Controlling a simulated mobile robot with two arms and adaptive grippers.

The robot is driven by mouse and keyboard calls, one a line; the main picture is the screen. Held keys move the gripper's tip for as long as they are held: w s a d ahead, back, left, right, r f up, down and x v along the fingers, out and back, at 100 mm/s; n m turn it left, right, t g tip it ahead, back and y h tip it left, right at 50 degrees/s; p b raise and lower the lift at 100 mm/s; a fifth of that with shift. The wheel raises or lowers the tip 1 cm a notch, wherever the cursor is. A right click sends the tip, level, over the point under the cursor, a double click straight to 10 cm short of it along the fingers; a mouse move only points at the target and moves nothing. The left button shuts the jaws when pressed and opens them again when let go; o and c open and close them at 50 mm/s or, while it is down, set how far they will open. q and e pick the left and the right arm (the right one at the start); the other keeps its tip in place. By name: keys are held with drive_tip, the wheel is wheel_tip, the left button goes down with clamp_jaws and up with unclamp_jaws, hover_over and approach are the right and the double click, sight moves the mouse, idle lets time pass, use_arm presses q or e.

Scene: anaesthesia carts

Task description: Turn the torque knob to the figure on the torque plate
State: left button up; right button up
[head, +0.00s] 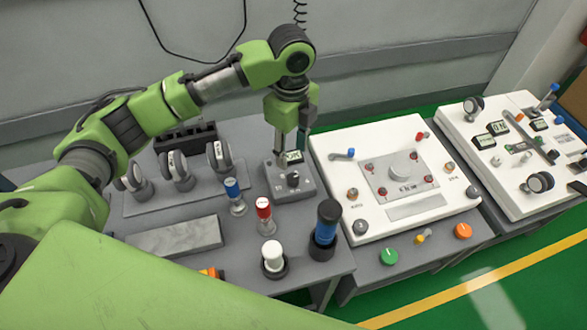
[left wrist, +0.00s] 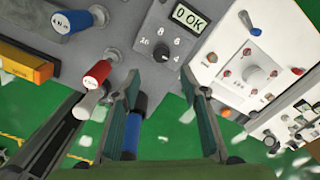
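The torque knob is a small black dial (head: 293,180) on a grey box (head: 271,184) with a display (head: 295,156). In the left wrist view the knob (left wrist: 161,51) is ringed by figures, among them 16, 8 and 4; the display (left wrist: 188,18) reads 0 OK. I cannot make out the knob's pointer for certain. My left gripper (head: 290,146) is above the back of the box. Its fingers (left wrist: 158,82) are apart and empty, with the knob beyond their tips. A metal plate (head: 378,177) on the white panel bears small, unclear print that may be the torque figure. My right gripper is out of view.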

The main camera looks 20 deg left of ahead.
use_arm(q)
hover_over(292, 177)
wheel_tip(292, 177, down, 4)
drive_tip(key=shift+f, duration=0.1)
wheel_tip(292, 177, down, 5)
drive_tip(key=shift+f+p, duration=0.1)
drive_tip(key=shift+p, duration=0.25)
drive_tip(key=shift+f, duration=0.4)
drive_tip(key=c, duration=1.1)
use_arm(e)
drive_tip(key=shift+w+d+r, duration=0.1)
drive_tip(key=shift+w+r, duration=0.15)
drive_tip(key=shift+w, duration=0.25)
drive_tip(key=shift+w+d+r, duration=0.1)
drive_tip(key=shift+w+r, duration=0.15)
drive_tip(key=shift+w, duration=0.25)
